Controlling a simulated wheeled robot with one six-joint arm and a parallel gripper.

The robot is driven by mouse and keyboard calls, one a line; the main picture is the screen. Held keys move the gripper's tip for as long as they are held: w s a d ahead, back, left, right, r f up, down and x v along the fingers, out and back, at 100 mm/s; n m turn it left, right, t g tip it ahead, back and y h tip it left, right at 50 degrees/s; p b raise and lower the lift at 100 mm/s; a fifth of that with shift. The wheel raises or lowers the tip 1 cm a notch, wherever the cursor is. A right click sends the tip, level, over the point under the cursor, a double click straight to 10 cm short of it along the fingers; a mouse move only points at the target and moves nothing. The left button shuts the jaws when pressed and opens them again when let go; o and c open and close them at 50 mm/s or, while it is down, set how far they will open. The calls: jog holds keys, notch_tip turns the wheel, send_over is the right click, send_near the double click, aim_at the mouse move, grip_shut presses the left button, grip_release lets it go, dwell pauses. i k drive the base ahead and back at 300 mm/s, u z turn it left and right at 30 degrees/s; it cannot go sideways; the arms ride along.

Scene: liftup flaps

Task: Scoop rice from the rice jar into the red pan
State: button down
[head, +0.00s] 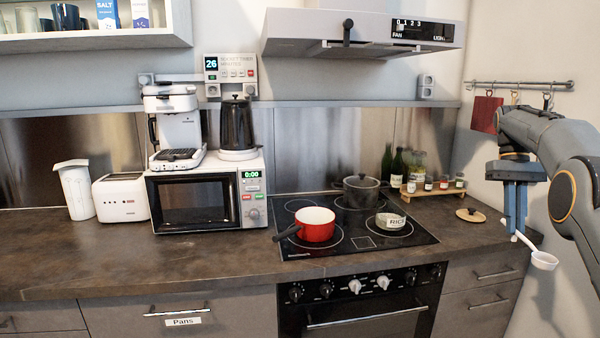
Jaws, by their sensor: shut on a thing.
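My gripper (516,232) is at the right of the head view, in front of the right end of the counter. It points down and is shut on a white scoop (543,260), whose bowl hangs below the fingers. I cannot tell whether the bowl holds anything. The red pan (316,229) stands on the front left of the cooktop, its dark handle pointing left. The rice jar (391,222), a low glass jar labelled RICE, stands on the right of the cooktop. Its top looks open. My gripper is well to the right of both and touches neither.
A dark pot (361,191) stands behind the rice jar. A round wooden lid (470,215) lies on the counter right of the cooktop (355,252). A spice rack (432,189) and bottles stand behind. The range hood (365,32) hangs above. The counter's left front (110,257) is clear.

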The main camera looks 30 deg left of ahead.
aim_at(391, 215)
jog(key=u, duration=0.05)
jog(key=i, duration=1.45)
jog(key=u, duration=2.35)
